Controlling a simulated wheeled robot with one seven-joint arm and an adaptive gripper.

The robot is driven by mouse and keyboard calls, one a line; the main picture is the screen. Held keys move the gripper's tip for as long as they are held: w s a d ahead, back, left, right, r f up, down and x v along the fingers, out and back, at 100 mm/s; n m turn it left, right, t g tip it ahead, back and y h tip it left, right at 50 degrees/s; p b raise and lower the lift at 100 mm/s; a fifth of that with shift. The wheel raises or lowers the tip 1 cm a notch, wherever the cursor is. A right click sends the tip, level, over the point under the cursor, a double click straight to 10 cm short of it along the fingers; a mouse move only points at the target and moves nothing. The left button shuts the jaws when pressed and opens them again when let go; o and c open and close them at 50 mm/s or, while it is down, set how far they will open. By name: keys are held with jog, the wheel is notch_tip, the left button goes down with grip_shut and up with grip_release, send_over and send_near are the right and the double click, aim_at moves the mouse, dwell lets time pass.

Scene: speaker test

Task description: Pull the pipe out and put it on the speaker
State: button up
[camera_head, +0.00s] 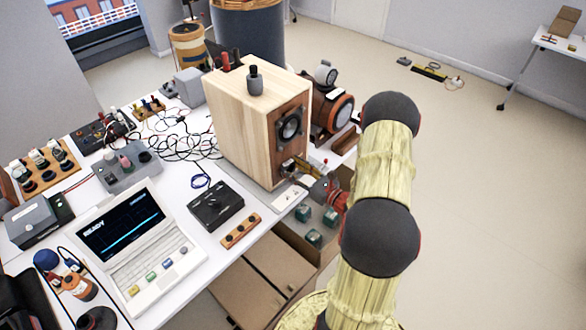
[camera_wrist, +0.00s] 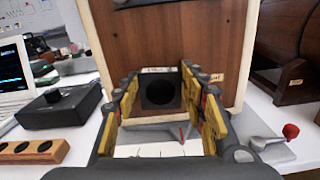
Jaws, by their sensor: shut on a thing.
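The speaker (camera_head: 240,125) is a pale wooden box with a darker brown front, standing upright on the white table. Its front panel also fills the upper middle of the wrist view (camera_wrist: 215,35). The pipe (camera_wrist: 160,92) is a short black tube with a round dark mouth, low against that front. My gripper (camera_wrist: 158,85) is shut on the pipe, with a yellow-and-dark finger at each side. How deep the pipe sits in the panel cannot be told.
A small dark bottle-shaped thing (camera_head: 254,82) stands on the speaker's top. A round orange-and-dark device (camera_head: 333,110) is close behind at the right. A black box (camera_head: 215,206), a wooden strip with knobs (camera_head: 241,231) and a laptop (camera_head: 125,225) lie left of my gripper.

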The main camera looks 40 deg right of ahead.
jog(key=shift+s, duration=0.15)
jog(key=s+p, duration=0.1)
jog(key=s, duration=1.1)
jog(key=shift+d+p, duration=0.3)
jog(key=shift+d, duration=0.15)
dwell(1.7)
dwell(0.3)
